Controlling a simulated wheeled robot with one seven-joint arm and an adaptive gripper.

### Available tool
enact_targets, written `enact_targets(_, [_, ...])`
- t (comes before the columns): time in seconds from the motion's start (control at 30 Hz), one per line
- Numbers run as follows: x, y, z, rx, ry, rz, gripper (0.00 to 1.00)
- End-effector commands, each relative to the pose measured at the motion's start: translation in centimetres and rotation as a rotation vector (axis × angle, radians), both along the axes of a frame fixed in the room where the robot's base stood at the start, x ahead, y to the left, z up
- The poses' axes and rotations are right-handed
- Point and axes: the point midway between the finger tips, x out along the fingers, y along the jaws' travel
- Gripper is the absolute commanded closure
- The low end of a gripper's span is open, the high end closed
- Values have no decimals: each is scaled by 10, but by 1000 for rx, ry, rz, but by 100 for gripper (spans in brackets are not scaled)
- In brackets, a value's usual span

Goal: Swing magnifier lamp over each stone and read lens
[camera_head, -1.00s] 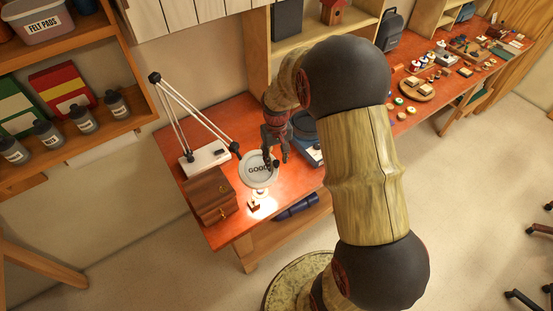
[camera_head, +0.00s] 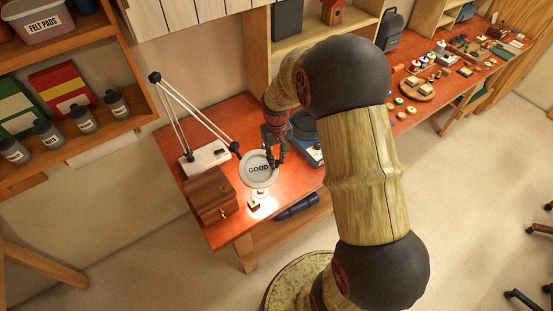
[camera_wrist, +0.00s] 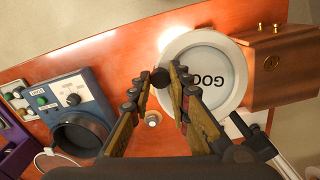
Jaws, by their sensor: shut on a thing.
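The magnifier lamp has a white round head (camera_head: 258,168) on a jointed silver arm, rising from a white base (camera_head: 205,158) at the table's left. Its lens reads "GOOD"; in the wrist view the lens (camera_wrist: 205,75) is partly cut by my finger. My gripper (camera_wrist: 163,77) is shut on a black knob (camera_wrist: 162,72) at the lamp head's rim. In the head view my gripper (camera_head: 274,158) sits at the head's upper right edge.
A wooden drawer box (camera_head: 210,193) stands left of the lamp head. A blue device with a dark ring (camera_wrist: 78,105) stands on the other side of my gripper. A small silver round piece (camera_wrist: 152,118) shows between my fingers. The workbench (camera_head: 215,235) has bare room at its front.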

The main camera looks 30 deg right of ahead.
Motion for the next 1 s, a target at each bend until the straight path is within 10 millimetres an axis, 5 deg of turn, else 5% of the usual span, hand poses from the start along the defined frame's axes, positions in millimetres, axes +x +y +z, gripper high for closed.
enact_targets(0.47, [4, -4, 0, 0, -2, 10, 100])
enact_targets(1.0, [84, -77, 1, -2, -4, 278, 100])
